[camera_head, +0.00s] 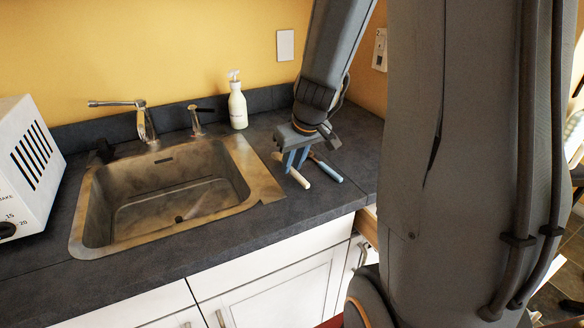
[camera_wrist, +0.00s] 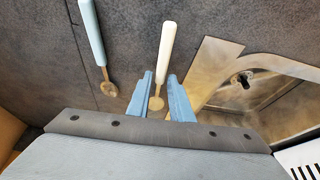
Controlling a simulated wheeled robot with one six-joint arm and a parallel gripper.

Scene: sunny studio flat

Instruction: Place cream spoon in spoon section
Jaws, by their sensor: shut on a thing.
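The cream spoon (camera_head: 299,178) is on or just above the dark counter, right of the sink; I cannot tell if it is raised. In the wrist view its cream handle (camera_wrist: 167,48) points away and its metal bowl sits between my blue fingers. My gripper (camera_head: 289,164) points down and is shut on the cream spoon near the bowl end; it also shows in the wrist view (camera_wrist: 160,82). A spoon with a light blue handle (camera_head: 328,171) lies just right of it, and left of it in the wrist view (camera_wrist: 92,30). No spoon section is visible.
The metal sink (camera_head: 255,181) with its faucet (camera_head: 145,122) is left of my gripper. A white soap bottle (camera_head: 238,106) stands behind it. A white toaster oven (camera_head: 26,160) is at far left. A wooden edge (camera_head: 369,229), partly hidden by my arm, shows below the counter's right end.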

